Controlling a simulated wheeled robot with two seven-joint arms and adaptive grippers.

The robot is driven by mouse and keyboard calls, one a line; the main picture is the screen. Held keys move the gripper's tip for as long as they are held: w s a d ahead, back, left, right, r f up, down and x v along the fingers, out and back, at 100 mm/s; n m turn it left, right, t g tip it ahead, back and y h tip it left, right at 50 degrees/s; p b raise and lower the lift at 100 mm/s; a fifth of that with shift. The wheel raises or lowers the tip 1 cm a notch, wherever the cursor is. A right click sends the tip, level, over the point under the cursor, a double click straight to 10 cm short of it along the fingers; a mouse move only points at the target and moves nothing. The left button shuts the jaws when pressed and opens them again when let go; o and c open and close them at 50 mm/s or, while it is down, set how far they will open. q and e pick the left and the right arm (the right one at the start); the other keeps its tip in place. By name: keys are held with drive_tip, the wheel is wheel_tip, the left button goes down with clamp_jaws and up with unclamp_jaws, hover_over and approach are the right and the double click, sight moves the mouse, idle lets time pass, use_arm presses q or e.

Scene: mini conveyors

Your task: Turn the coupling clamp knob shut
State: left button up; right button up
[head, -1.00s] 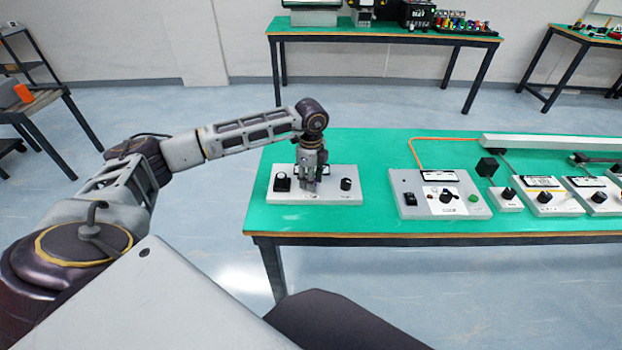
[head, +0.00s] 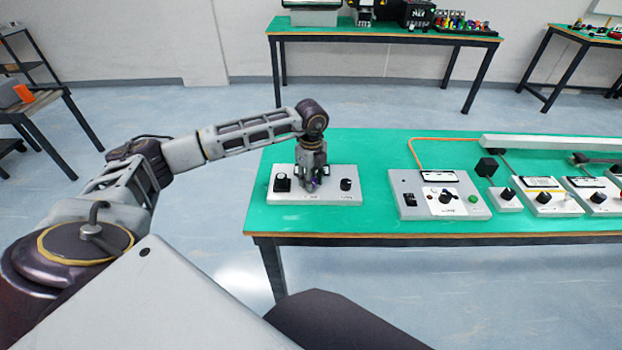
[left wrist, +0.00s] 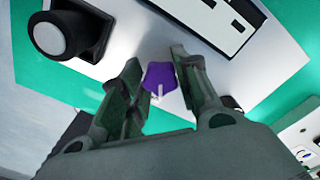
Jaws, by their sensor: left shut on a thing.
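A small purple knob (left wrist: 160,77) with a pale pointer mark stands on the white panel (head: 345,197) at the left end of the green table. It shows between my left fingers in the left wrist view. My left gripper (head: 313,184) reaches down onto the middle of the panel and is shut on the purple knob. In the head view the fingers hide most of the knob. Its label is too small to read. My right gripper is in neither view.
A black round knob on a square base (left wrist: 68,32) sits left of the gripper, and a small black knob (head: 346,184) sits right of it. A larger grey control box (head: 410,207) stands farther right. Bare green table (head: 372,170) lies between them.

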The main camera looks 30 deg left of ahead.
use_arm(q)
drive_tip(key=m, duration=0.3)
drive_tip(key=shift+m, duration=0.4)
drive_tip(key=m, duration=0.4)
drive_tip(key=shift+w, duration=0.1)
drive_tip(key=m, duration=0.3)
drive_tip(key=shift+m, duration=0.4)
drive_tip(key=shift+d+m, duration=0.1)
drive_tip(key=shift+m, duration=1.5)
drive_tip(key=o, duration=1)
wheel_tip(320, 180, up, 12)
